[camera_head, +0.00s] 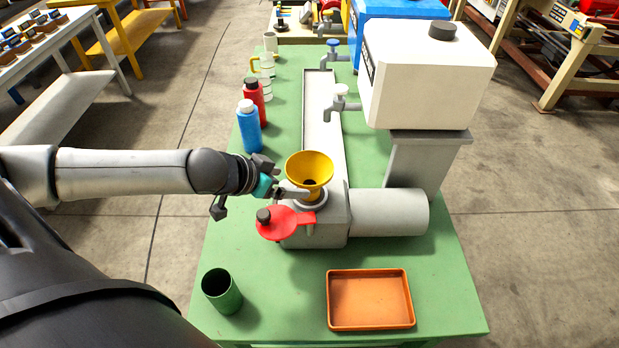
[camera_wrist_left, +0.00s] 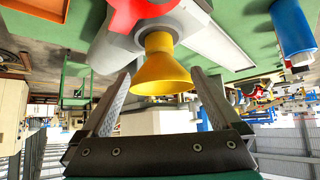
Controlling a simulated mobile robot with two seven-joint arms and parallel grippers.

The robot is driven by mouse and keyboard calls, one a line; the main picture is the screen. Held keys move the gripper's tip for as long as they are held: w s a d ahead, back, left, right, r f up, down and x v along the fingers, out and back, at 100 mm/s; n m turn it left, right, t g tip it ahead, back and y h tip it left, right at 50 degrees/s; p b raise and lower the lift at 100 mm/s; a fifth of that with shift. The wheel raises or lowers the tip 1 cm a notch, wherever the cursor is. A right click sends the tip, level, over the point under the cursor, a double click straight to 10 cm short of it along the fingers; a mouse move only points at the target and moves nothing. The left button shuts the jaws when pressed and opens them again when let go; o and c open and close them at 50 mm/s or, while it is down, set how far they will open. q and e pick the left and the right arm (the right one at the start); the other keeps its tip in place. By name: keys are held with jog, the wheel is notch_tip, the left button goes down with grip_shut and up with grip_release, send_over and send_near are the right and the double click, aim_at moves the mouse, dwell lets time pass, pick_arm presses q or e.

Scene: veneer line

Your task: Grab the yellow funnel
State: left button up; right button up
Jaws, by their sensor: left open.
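The yellow funnel (camera_head: 310,169) stands upright, mouth up, in the round opening on top of a grey machine (camera_head: 318,232) on the green table. My left gripper (camera_head: 296,193) is at the funnel's left side, with its fingers pointing towards it. In the left wrist view the funnel (camera_wrist_left: 160,70) shows between the two spread fingers of the left gripper (camera_wrist_left: 160,90), near their tips. The gripper is open; I cannot tell whether a finger touches the funnel. My right gripper is not in view.
A red lid with a black knob (camera_head: 283,222) sits beside the funnel on the machine. A blue bottle (camera_head: 248,127) and a red bottle (camera_head: 255,100) stand behind my left arm. A green cup (camera_head: 221,291) and an orange tray (camera_head: 370,299) are at the front. A white tank (camera_head: 425,75) stands right.

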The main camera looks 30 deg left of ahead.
pick_arm(q)
jog(key=shift+x, duration=2.2)
jog(key=shift+s+f+x, duration=0.15)
jog(key=shift+x, duration=1.1)
jog(key=shift+s+f+x, duration=0.1)
jog(key=shift+x, duration=1.1)
jog(key=c, duration=1.5)
